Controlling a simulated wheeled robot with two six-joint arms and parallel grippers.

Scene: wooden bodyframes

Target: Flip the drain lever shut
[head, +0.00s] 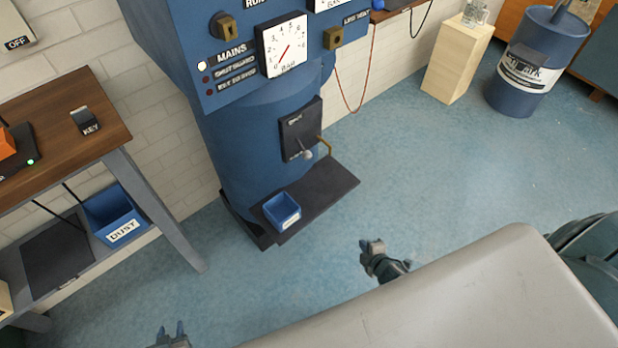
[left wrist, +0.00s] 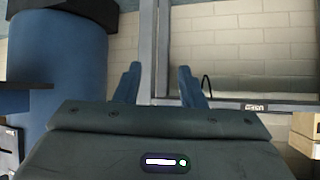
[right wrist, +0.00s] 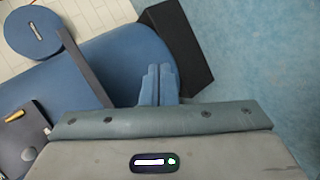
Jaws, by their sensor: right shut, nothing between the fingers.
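The drain lever (head: 306,153) is a small lever with a pale grey knob on a dark plate (head: 298,125) on the front of the blue cylinder. A brass pipe (head: 327,145) bends out beside it. In the right wrist view the plate (right wrist: 35,133) is at the lower left, with the pale knob (right wrist: 28,154) on it. My right gripper (head: 371,246) is shut and empty, apart from the lever, below and right of it in the head view; its fingertips show together in the right wrist view (right wrist: 158,72). My left gripper (head: 172,328) is open and empty at the bottom edge.
A dark step (head: 330,190) below the lever holds a blue tray (head: 281,211). A wooden bench (head: 60,100) with a lower shelf stands at left. A blue drum (head: 535,60) and pale pedestal (head: 457,60) stand at back right. The blue floor between is clear.

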